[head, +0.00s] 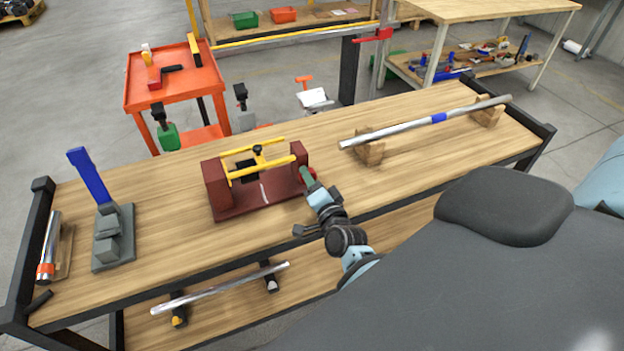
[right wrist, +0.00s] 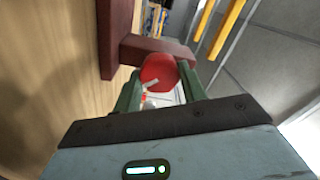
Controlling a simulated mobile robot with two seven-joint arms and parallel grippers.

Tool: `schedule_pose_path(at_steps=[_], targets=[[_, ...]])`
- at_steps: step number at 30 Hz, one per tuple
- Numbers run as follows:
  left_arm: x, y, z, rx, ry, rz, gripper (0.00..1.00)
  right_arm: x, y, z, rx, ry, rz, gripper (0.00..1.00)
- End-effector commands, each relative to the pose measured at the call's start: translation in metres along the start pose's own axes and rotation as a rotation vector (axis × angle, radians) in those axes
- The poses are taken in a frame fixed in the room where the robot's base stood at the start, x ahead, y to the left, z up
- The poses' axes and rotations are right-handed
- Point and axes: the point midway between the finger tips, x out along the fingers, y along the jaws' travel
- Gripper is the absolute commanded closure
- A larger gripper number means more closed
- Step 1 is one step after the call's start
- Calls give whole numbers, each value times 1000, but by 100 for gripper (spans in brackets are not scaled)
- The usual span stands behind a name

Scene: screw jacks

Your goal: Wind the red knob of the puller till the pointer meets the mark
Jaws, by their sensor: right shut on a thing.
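The puller (head: 230,212) is a dark red frame with two upright blocks and yellow bars, standing on the workbench. A black carriage piece (head: 258,153) sits on the bars near their middle. A whitish mark line (head: 264,192) crosses the base below it; I cannot clearly make out the pointer or its gap to the mark. My right gripper (head: 307,175) is at the puller's right end. In the right wrist view, the red knob (right wrist: 158,69) is between its green fingers, which are shut on it. The knob bears a pale stripe. My left gripper is not in view.
The wooden workbench (head: 165,200) also holds a grey stand with a blue lever (head: 92,178) at left and a long metal bar (head: 400,129) on wooden blocks at right. An orange cart (head: 180,88) stands behind. Bench top is clear between puller and stand.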

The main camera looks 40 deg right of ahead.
Motion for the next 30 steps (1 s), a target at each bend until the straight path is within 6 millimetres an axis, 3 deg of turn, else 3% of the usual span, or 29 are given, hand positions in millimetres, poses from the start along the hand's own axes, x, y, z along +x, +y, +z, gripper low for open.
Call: schedule_pose_path(at_steps=[9,25,26,30], targets=[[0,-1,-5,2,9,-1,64,0,0,1,120,-3,0,82],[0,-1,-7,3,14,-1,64,0,0,2,142,-4,0,82],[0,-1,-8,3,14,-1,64,0,0,2,142,-4,0,57],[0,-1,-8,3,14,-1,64,0,0,2,142,-3,0,39]])
